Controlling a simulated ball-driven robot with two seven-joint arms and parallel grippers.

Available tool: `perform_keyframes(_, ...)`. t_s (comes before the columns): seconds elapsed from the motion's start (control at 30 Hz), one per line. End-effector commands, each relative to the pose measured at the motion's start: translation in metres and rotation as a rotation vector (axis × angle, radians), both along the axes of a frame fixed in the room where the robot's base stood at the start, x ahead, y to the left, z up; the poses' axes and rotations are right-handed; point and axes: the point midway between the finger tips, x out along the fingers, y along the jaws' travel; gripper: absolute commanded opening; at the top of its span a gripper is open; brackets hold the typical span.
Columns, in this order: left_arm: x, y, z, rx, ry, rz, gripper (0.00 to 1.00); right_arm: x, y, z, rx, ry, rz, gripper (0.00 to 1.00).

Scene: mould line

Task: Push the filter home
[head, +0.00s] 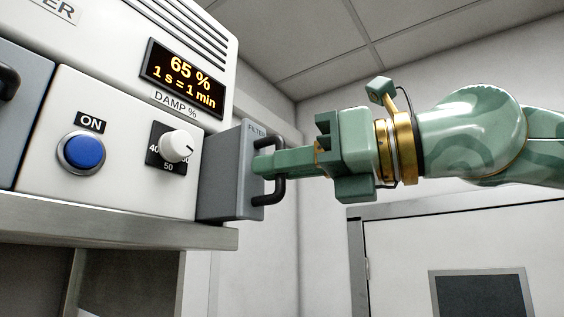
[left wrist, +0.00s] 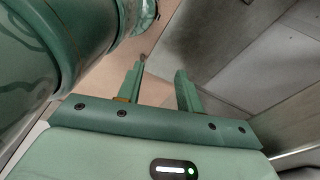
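The filter (head: 230,172) is a grey block labelled FILTER at the right end of the white machine. It stands out from the machine's front and bears a black upright handle (head: 281,190). My right gripper (head: 268,163) is at this handle from the right, its near finger crossing in front of the bar and its tip close to the filter's face. The far finger is hidden, so its grip on the bar does not show. In the left wrist view, my left gripper (left wrist: 158,82) has its two fingers apart with nothing between them.
The machine has a blue ON button (head: 84,152), a white dial (head: 176,146) and a lit display (head: 184,79) reading 65 %. A metal ledge (head: 120,222) runs under it. A white door (head: 410,255) stands behind at the right.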

Motion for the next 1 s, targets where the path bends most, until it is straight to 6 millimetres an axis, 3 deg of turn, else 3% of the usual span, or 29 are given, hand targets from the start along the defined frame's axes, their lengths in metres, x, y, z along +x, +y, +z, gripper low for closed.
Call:
perform_keyframes(0.27,0.0,0.0,-0.002,0.0,0.0,0.0,0.36,0.005,0.006,0.0,0.0,-0.001,0.0,0.0)
perform_keyframes(0.6,-0.001,0.0,-0.009,-0.001,0.0,-0.001,0.36,0.043,0.058,0.001,0.002,-0.001,-0.001,0.0)
perform_keyframes(0.97,-0.001,0.0,-0.009,0.001,0.002,-0.001,0.36,0.046,0.062,0.002,0.004,-0.004,-0.002,0.0)
perform_keyframes(1.0,-0.002,0.0,-0.009,0.0,0.002,-0.001,0.36,0.046,0.062,0.002,0.004,-0.004,-0.002,0.21)
